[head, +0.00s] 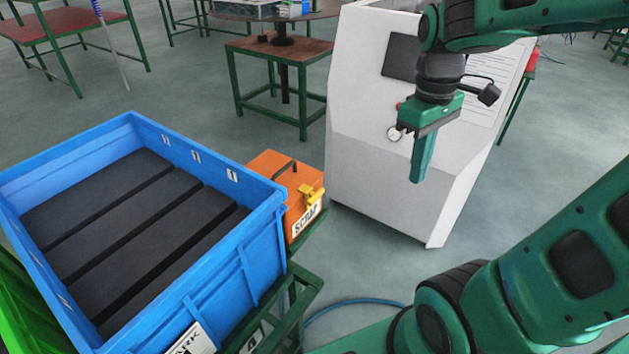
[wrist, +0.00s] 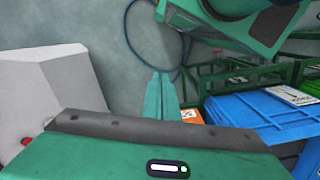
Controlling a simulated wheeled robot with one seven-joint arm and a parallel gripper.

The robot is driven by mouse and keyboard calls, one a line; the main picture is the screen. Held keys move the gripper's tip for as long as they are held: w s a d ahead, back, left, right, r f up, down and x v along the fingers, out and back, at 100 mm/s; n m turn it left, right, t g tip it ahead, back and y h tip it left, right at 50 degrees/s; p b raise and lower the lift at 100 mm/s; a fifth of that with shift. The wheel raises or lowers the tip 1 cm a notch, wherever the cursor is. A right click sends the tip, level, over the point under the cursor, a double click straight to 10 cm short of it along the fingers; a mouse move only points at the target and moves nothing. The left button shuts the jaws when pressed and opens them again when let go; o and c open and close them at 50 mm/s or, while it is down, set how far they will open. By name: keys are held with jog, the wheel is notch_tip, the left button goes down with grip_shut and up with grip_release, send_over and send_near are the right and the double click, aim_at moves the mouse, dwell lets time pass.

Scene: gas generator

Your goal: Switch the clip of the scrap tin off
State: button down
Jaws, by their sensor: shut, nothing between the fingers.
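The scrap tin (head: 270,168) is an orange box with a black handle on its lid and a white SCRAP label. It stands just right of the blue crate in the head view. Its yellow clip (head: 309,194) is on the front edge at the right; I cannot tell its exact position. My gripper (head: 419,178) is shut and empty, pointing down in front of the white cabinet, well right of the tin and apart from it. In the wrist view my gripper (wrist: 160,105) shows shut, with a small part of the orange tin (wrist: 190,116) just beyond it; the clip is hidden there.
A large blue crate (head: 262,232) with dark slabs stands left of the tin, on a green frame (head: 305,272). A white cabinet (head: 365,165) with a gauge stands behind my gripper. A blue hose (head: 345,302) lies on the floor. The floor between tin and cabinet is narrow.

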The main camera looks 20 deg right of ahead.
jog(key=w+a+r+n, duration=0.2)
jog(key=w+a+n, duration=0.6)
jog(key=w+n, duration=0.4)
jog(key=n+g+h, duration=0.1)
jog(key=n, duration=0.9)
send_over(315, 194)
jog(key=w+a, duration=0.2)
jog(key=w, duration=0.1)
jog(key=shift+d+f, duration=0.1)
jog(key=shift+f, duration=0.15)
jog(key=f, duration=0.4)
jog(key=s+d+f, duration=0.1)
jog(key=f, duration=0.4)
jog(key=s+f, duration=0.1)
jog(key=f, duration=0.3)
jog(key=shift+d+f, duration=0.3)
jog(key=shift+f, duration=0.1)
jog(key=shift+d, duration=0.1)
jog(key=shift+s, duration=0.2)
